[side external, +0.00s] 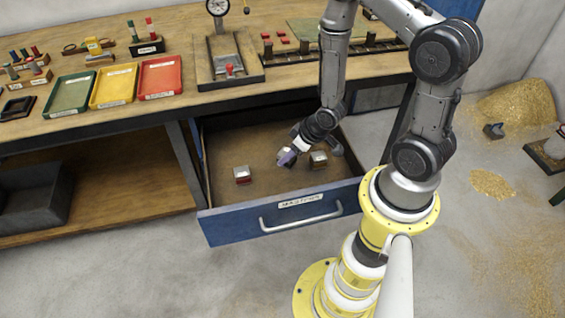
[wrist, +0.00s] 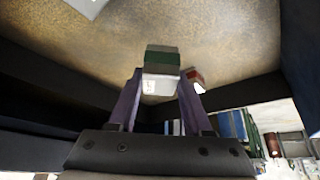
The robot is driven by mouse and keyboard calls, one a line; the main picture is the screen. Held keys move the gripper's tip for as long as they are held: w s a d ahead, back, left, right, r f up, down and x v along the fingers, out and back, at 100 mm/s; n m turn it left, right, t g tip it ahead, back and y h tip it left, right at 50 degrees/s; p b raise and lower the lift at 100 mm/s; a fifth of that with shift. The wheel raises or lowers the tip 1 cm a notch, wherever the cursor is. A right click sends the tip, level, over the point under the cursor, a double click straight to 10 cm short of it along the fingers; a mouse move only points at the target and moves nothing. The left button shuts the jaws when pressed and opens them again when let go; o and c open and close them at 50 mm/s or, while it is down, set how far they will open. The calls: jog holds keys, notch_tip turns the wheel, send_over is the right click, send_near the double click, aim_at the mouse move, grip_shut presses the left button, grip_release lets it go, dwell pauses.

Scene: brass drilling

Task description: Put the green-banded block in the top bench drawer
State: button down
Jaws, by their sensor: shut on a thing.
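The green-banded block (wrist: 162,60) is between the two purple fingers of my gripper (wrist: 160,80) in the wrist view, with a pale face and a dark green band showing. My gripper (side external: 289,157) is shut on it, inside the open blue bench drawer (side external: 285,219) in the side view. The drawer's brown floor shows beyond the block in the wrist view. I cannot tell whether the block touches that floor.
The drawer floor between the left block and the front wall is clear. The bench top (side external: 190,105) overhangs behind, with coloured trays.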

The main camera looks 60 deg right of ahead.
aim_at(282, 156)
jog(key=w+f, duration=0.2)
jog(key=f, duration=0.1)
jog(key=shift+w+d, duration=0.3)
jog(key=shift+f, duration=1.45)
jog(key=shift+f, duration=0.1)
jog(key=shift+c, duration=1.6)
grip_release()
jog(key=shift+s, duration=0.15)
